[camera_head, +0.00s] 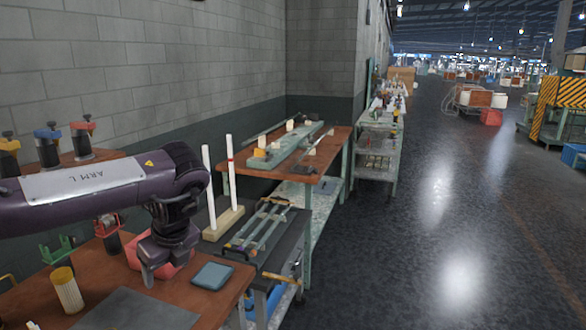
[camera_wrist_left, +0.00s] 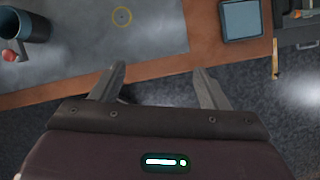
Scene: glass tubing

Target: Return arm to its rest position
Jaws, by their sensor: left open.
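My left arm, purple with a silver "ARM L" plate, comes in from the left in the head view. Its gripper (camera_head: 160,268) points down over the brown wooden bench (camera_head: 224,296), in front of a red thing that it partly covers. In the left wrist view the two fingers of the left gripper (camera_wrist_left: 158,88) stand wide apart with nothing between them. They are over the bench's front edge and the dark floor. My right gripper is in neither view.
A grey mat (camera_head: 140,312), a blue-grey square pad (camera_head: 212,276) and a yellow-capped ribbed container (camera_head: 67,290) are on the bench. A stand with two white rods (camera_head: 229,168) and a rack of glass tubes (camera_head: 262,230) are to the right.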

